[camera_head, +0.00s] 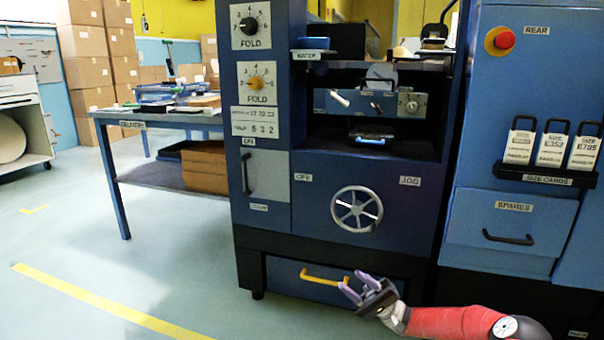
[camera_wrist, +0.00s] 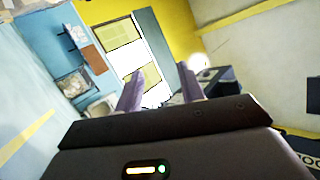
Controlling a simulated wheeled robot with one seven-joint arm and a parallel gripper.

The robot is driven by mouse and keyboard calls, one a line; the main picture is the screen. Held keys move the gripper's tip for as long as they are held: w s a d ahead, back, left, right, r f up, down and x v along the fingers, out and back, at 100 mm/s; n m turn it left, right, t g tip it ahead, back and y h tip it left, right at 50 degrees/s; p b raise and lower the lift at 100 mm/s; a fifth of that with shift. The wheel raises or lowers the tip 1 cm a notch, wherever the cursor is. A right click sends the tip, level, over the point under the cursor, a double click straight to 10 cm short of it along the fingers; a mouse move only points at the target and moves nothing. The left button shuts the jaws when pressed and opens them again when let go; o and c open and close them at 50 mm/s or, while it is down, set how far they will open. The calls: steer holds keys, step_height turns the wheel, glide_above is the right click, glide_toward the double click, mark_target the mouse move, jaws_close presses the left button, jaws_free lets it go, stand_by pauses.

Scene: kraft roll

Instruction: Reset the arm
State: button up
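My gripper (camera_head: 359,289) is low at the front of the blue machine (camera_head: 282,215), near the right end of the yellow handle (camera_head: 324,276) on the bottom drawer. In the head view its two purple fingers are apart and point up and to the left, with nothing seen between them. Whether a finger touches the handle I cannot tell. My red arm reaches in from the lower right. In the wrist view the fingers (camera_wrist: 162,92) also stand apart and empty, against a tilted view of the room.
A handwheel (camera_head: 357,209) sits above the bottom drawer. To the right is a blue cabinet with a red button (camera_head: 504,39), size cards (camera_head: 553,148) and a spares drawer (camera_head: 508,230). A delivery table (camera_head: 165,122) stands left. The floor at lower left is clear.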

steer(key=s+a+r+n+g+h+p, duration=0.1)
steer(key=s+a+r+g+h+p, duration=0.4)
steer(key=s+a+h, duration=0.85)
steer(key=s+d+r+m+t+h+p, duration=0.1)
steer(key=s+d+r+t+h+p, duration=0.1)
steer(key=s+d+r+t+h, duration=0.4)
steer(key=s+d+r+m+t+h+p, duration=0.1)
steer(key=s+d+r+t+h+p, duration=0.2)
steer(key=s+d+r+t+h, duration=0.3)
steer(key=s+d+r+h, duration=0.1)
steer(key=s+d, duration=0.2)
steer(key=s, duration=0.4)
steer(key=shift+s+d+r, duration=0.15)
steer(key=shift+d+r, duration=0.2)
steer(key=shift+d, duration=0.05)
